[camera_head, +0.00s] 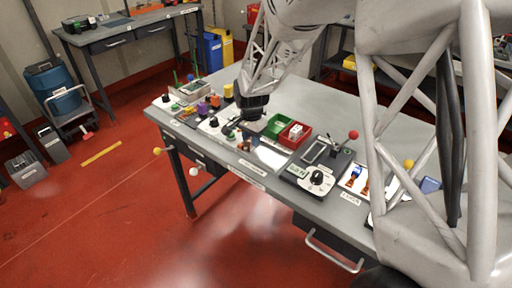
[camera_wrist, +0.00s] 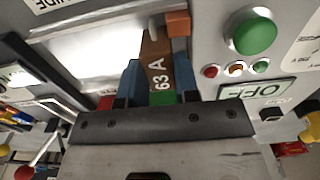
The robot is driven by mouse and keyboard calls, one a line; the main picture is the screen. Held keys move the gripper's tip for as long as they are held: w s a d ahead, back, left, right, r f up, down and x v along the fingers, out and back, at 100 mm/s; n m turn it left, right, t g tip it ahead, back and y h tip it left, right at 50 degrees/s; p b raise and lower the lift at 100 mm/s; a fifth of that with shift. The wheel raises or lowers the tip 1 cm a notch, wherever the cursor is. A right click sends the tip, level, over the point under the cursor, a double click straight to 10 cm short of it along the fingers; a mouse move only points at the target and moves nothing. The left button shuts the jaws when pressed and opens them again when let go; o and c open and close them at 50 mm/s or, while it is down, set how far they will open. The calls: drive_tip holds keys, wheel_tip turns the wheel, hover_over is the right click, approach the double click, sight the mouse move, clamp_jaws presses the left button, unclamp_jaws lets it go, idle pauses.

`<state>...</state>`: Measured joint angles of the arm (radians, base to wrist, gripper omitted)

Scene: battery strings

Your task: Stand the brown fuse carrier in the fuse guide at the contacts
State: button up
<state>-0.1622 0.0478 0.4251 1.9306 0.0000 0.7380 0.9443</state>
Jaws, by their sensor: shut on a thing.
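The brown fuse carrier (camera_wrist: 157,62), marked "63 A" with a green end, sits between the blue fingers of my gripper (camera_wrist: 158,85) in the wrist view. My gripper is shut on it. Beyond its far end are a pale pin and an orange-brown block (camera_wrist: 178,23), perhaps a contact. I cannot tell whether the carrier touches them. A bright pale plate (camera_wrist: 95,55) lies to the left, with a label ending in "IDE" (camera_wrist: 45,4) at its far edge. In the head view my gripper (camera_head: 246,136) is low over the bench; its fingertips are small and unclear.
A panel with a large green button (camera_wrist: 252,33), small lamps and an "OFF" label (camera_wrist: 258,92) stands close on the right. In the head view, green (camera_head: 279,126) and red (camera_head: 295,135) bins stand right of my gripper. The bench (camera_head: 340,120) is bare behind them.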

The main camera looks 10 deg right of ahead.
sight(249, 138)
drive_tip(key=shift+w+a, duration=0.35)
drive_tip(key=o, duration=1.1)
drive_tip(key=shift+c, duration=0.2)
drive_tip(key=shift+r, duration=3.9)
